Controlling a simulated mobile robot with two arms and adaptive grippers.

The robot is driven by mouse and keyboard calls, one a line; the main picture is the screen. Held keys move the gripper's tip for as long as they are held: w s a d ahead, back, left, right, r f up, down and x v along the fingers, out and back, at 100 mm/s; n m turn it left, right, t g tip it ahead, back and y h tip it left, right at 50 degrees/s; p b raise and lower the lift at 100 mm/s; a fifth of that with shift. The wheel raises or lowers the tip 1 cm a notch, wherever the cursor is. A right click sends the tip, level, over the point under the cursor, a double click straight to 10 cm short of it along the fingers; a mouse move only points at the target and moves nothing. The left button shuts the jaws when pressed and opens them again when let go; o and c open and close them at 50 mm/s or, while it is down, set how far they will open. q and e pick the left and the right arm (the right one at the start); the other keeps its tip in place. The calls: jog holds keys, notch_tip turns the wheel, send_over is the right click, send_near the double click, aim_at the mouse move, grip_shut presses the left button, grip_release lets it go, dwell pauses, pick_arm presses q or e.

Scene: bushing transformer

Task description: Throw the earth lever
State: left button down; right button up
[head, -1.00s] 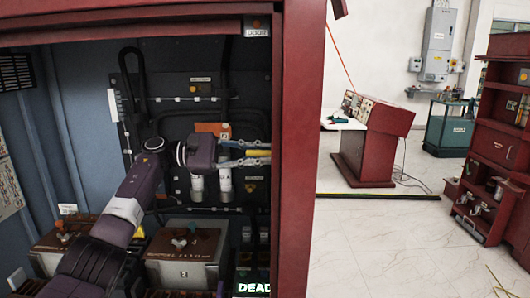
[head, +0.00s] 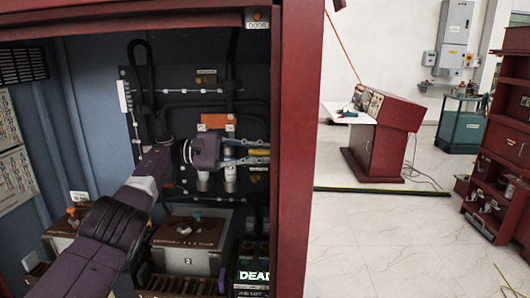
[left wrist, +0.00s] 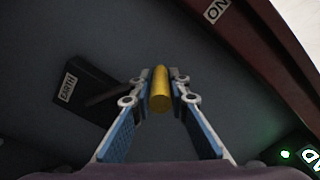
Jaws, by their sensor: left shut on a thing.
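My left gripper (head: 268,153) reaches to the right inside the red cabinet, its fingertips close to the door post. In the left wrist view its fingers (left wrist: 160,82) are shut on a yellow cylindrical handle (left wrist: 160,93). A strip of that yellow also shows between the fingers in the head view (head: 259,151). Beside it is a dark block with a white EARTH label (left wrist: 67,87). A dark rod (left wrist: 107,95) runs from the block toward the handle and passes behind a finger, so their join is hidden. My right gripper is not in view.
The red door post (head: 297,150) stands right of my left gripper. Cables and pale cylinders (head: 230,172) are on the cabinet's back panel, and a brown-topped box (head: 188,236) is below. A red console (head: 385,140) stands outside on open floor.

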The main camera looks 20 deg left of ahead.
pick_arm(q)
jog(key=shift+f, duration=0.3)
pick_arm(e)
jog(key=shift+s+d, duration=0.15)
pick_arm(q)
jog(key=c, duration=1.8)
grip_release()
jog(key=shift+w, duration=0.15)
jog(key=shift+c, duration=0.2)
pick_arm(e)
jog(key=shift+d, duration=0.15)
pick_arm(q)
jog(key=shift+r, duration=0.1)
